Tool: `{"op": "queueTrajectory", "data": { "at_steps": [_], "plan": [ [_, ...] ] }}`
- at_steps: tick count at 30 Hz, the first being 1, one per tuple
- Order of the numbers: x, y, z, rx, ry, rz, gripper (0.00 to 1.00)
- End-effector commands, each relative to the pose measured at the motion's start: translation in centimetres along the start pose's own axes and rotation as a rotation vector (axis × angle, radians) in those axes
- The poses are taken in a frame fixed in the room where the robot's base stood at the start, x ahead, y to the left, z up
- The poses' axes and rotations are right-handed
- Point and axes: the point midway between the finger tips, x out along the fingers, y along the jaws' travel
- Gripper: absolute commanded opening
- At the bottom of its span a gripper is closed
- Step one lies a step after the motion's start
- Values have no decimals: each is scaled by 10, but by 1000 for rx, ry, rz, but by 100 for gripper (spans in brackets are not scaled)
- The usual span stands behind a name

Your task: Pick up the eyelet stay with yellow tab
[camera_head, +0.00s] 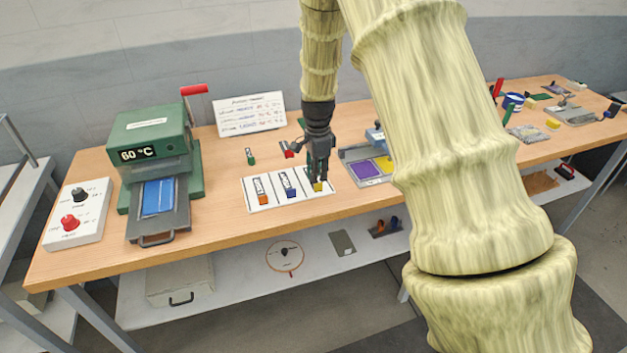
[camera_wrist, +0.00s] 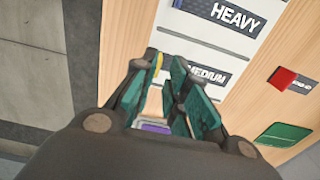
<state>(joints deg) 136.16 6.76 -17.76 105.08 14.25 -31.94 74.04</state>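The eyelet stay with yellow tab shows as a small yellow piece (camera_head: 318,186) at the right end of the white card (camera_head: 290,205), under my gripper (camera_head: 318,172). In the wrist view a bit of yellow (camera_wrist: 158,62) shows by the tips of my teal-padded fingers (camera_wrist: 160,80). The fingers stand apart with a gap between them. They are down at the stay, and most of it is hidden. Whether the pads touch it cannot be told. On the card to the left lie a stay with a blue tab (camera_head: 290,192) and one with an orange tab (camera_head: 263,198).
A green press (camera_head: 150,140) reading 60 °C stands on the left of the wooden table (camera_head: 225,225), with a knob box (camera_head: 78,214) beside it. A tray (camera_head: 350,155) with purple and yellow squares lies right of the card. A sign (camera_head: 250,113) stands behind.

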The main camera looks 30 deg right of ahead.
Motion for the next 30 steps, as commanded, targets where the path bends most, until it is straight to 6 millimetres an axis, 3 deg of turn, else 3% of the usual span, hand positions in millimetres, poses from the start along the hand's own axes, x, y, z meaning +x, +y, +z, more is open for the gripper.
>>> {"op": "queueTrajectory", "data": {
  "at_steps": [13,22,23,25,30],
  "plan": [
    [43,2,2,-3,-1,2,15],
    [46,1,2,-2,-1,0,15],
    [46,1,2,-2,-1,0,13],
    [46,1,2,-2,-1,0,1],
    [46,1,2,-2,-1,0,0]
  ]
}}
